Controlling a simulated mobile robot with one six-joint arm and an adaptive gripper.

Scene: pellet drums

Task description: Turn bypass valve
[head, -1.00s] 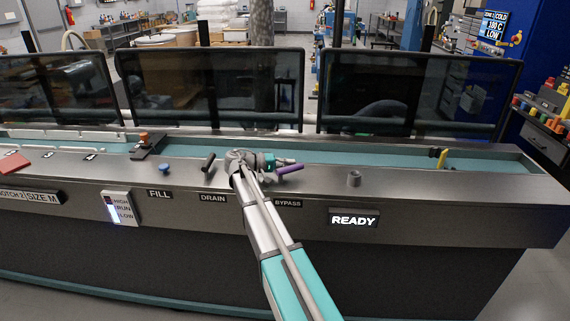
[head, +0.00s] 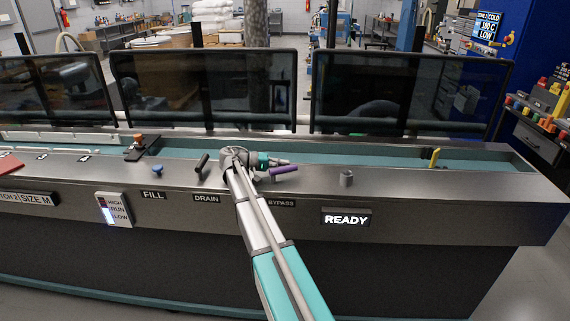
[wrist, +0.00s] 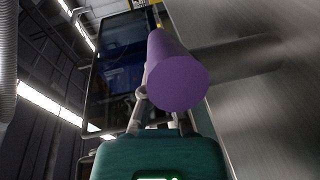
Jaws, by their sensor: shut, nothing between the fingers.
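The purple bypass valve handle (head: 284,170) sticks up from the counter above the BYPASS label (head: 281,203). In the wrist view the purple handle (wrist: 178,80) is large and close, with its round end facing the camera. My gripper (head: 286,162) lies low over the counter, right beside the handle, its fingers pointing right. In the wrist view my gripper (wrist: 146,100) is shut and empty, with its fingers partly hidden behind the handle. I cannot tell whether they touch it.
A black handle (head: 201,163) stands by the DRAIN label, and a blue knob (head: 157,169) by FILL. Dark screens (head: 203,90) rise behind the teal trough. The counter's right part is mostly clear.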

